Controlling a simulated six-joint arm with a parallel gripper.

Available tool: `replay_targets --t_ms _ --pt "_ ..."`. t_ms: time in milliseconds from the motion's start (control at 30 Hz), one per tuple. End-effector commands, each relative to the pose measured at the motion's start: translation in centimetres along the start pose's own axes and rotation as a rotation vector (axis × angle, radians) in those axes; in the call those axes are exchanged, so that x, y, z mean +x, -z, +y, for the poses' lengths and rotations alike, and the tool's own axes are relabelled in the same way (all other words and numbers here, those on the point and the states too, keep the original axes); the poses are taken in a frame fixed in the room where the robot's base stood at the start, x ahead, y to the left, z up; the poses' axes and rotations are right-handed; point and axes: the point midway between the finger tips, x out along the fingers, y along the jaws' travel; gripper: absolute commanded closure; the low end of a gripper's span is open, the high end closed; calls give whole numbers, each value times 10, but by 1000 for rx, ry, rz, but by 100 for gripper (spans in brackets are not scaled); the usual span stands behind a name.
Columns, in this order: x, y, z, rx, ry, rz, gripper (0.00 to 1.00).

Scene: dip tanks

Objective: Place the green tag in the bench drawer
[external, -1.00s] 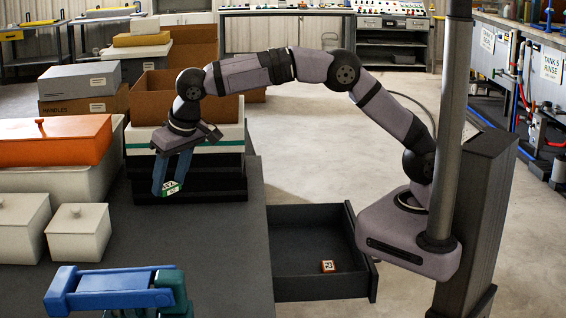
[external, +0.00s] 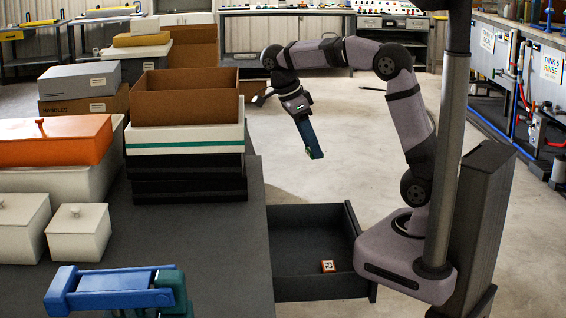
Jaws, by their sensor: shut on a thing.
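My gripper (external: 311,143) is shut on the green tag (external: 317,155). Only a thin edge of the tag shows at the fingertips; the blue fingers hide the rest. The fingers point down and slightly right, in the air to the right of the bench and above and behind the drawer. The bench drawer (external: 350,237) is pulled open at the bench's right side. An orange tag with a black-and-white face (external: 328,266) lies on its floor, towards the front.
Dark boxes and a white box with a green stripe (external: 184,146), topped by an open cardboard box (external: 186,108), stand on the bench (external: 190,240). White lidded boxes (external: 78,232) and a blue clamp-like device (external: 115,290) are also there. Most of the drawer floor is free.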

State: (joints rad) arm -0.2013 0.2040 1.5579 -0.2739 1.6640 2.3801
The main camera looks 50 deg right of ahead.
Motion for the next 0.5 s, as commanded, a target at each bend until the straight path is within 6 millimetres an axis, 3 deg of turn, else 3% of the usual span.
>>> replay_targets --t_ms 200,333,500 --pt "18 31 8 192 -81 1 75" --pt "39 20 8 179 -79 3 75" --pt "80 2 8 176 -80 6 75"
